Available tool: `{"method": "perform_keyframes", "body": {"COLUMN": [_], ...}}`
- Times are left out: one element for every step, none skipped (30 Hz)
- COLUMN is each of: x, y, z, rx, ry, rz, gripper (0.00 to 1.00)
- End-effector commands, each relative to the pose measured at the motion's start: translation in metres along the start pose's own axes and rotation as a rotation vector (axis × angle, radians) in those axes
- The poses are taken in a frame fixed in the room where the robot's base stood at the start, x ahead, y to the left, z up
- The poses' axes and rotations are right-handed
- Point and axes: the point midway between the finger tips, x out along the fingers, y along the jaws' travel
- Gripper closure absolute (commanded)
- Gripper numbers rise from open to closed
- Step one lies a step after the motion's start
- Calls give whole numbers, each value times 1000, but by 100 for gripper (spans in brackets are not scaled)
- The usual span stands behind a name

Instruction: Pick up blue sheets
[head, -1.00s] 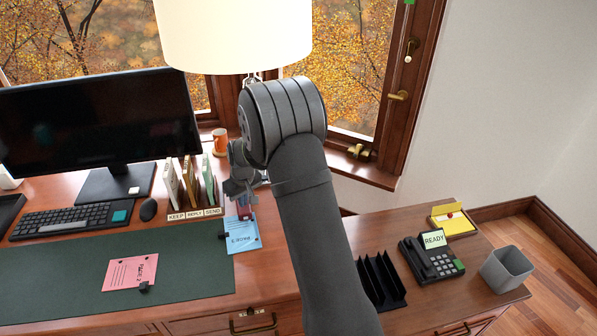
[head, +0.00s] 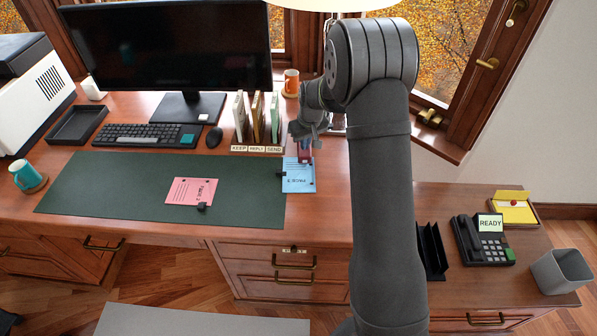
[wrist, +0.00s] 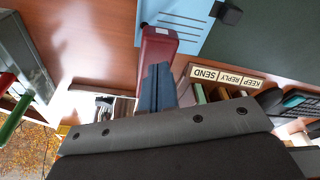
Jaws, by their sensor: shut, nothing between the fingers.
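The blue sheets (head: 298,178) lie flat at the right end of the green desk mat, partly over its edge, with a black clip (head: 286,174) on their left side. They also show at the top of the wrist view (wrist: 180,15), with the clip (wrist: 229,12). My gripper (head: 310,130) is shut and empty, just behind the sheets' far edge. In the wrist view its dark fingers (wrist: 156,88) point at a dark red object (wrist: 158,45), perhaps a stapler, at the sheets' edge. Whether they touch it I cannot tell.
A pink sheet (head: 191,191) with a black clip lies on the green mat (head: 110,190). The KEEP/REPLY/SEND sorter (head: 257,149) stands left of my gripper, near the monitor (head: 170,50). An orange mug (head: 291,82) is behind. A phone (head: 484,240) and black rack (head: 432,250) stand right.

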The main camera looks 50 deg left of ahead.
Motion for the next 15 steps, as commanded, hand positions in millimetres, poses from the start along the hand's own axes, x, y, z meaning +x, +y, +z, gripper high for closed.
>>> {"method": "perform_keyframes", "body": {"x": [0,0,0,0,0,0,0,0,0,0,0,0,0,0,0], "y": [0,0,0,0,0,0,0,0,0,0,0,0,0,0,0], "z": [0,0,0,0,0,0,0,0,0,0,0,0,0,0,0], "rx": [0,0,0,0,0,0,0,0,0,0,0,0,0,0,0], "ry": [0,0,0,0,0,0,0,0,0,0,0,0,0,0,0], "rz": [0,0,0,0,0,0,0,0,0,0,0,0,0,0,0], "gripper": [100,100,100,100,100,100,100,100,100,100,100,100,96,90,82]}}
